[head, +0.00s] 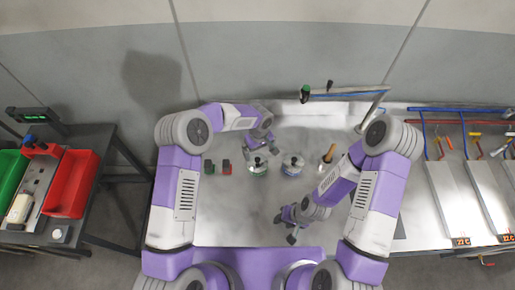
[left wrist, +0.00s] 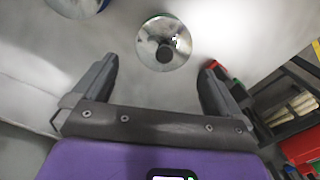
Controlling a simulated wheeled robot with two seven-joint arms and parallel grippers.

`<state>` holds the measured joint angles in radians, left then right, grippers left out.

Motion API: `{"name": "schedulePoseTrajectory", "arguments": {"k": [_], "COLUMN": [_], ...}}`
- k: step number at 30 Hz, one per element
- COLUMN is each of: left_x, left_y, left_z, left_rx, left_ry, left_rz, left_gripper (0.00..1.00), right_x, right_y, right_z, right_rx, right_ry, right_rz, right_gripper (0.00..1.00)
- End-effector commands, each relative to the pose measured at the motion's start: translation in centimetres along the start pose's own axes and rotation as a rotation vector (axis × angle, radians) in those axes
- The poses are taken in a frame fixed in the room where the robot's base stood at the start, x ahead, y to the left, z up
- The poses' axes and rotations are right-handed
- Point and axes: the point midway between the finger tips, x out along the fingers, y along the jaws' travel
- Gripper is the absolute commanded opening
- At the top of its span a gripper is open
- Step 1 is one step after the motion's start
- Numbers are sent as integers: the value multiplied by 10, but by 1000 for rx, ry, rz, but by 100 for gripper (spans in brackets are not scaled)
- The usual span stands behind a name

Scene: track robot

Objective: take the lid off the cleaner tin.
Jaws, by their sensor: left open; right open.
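Two round tins with black knobs on their lids stand on the pale worktop: one with a green band (head: 258,170) and one with a blue band (head: 292,168). I cannot read which is the cleaner tin. My left gripper (head: 263,145) is open and empty just behind the green-banded tin. In the left wrist view, that tin's shiny round lid (left wrist: 150,35) and dark knob lie beyond and between the open fingers (left wrist: 159,68), apart from them. The blue-edged tin (left wrist: 75,5) is cut off at the top left. My right gripper (head: 287,224) is open and empty, low over the front of the worktop.
Small dark and red blocks (head: 227,168) stand left of the tins. An orange-handled tool (head: 328,154) stands to their right. A rail (head: 345,95) runs along the back edge. A side table with a red bin (head: 74,182) is at far left. The worktop's front left is clear.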

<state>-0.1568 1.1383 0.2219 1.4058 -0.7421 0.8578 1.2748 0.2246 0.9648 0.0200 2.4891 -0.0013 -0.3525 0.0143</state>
Motion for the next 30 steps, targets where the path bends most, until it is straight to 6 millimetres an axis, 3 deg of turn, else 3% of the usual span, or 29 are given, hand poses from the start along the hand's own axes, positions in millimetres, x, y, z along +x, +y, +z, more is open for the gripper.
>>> {"name": "schedulePoseTrajectory", "arguments": {"k": [15,25,30], "left_x": [66,72,72], "left_y": [-2,-2,-2], "left_z": [-12,-12,-12], "left_rx": [-2,-2,-2], "left_ry": [-1,2,2], "left_rz": [-3,-2,-2], "left_gripper": [100,100,76], "right_x": [18,18,18], "right_y": [7,7,7], "right_z": [0,0,0], "right_rx": [0,0,0], "right_ry": [-1,-2,-2], "right_rz": [0,0,0], "right_gripper": [43,43,43]}}
